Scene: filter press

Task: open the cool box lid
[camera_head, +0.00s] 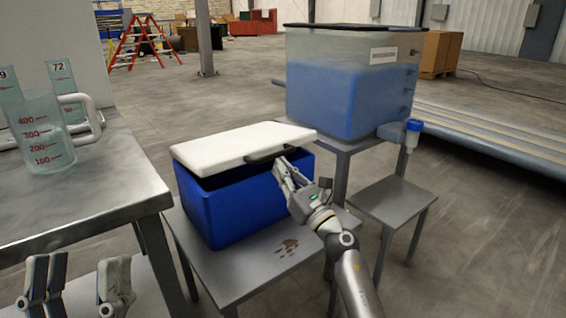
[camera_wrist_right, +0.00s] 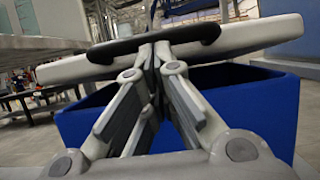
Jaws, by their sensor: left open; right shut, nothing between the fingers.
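The cool box is a blue box (camera_head: 240,205) with a white lid (camera_head: 235,145), standing on a low grey table. The lid is tilted, its front edge raised above the box rim with a dark gap beneath. A black handle (camera_head: 265,154) is on the lid's front edge. My right gripper (camera_head: 283,165) is shut and empty, its tips at the handle and under the lid edge. In the right wrist view the shut fingers (camera_wrist_right: 155,50) reach up to the handle (camera_wrist_right: 200,34), below the lid (camera_wrist_right: 258,38); exact contact is unclear. My left gripper (camera_head: 78,285) is open and empty at bottom left.
A metal table (camera_head: 90,190) with measuring jugs (camera_head: 38,135) stands at left, close to the box. A large tank of blue liquid (camera_head: 345,95) stands behind right on a stand. A lower grey step (camera_head: 393,200) is right of my right arm.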

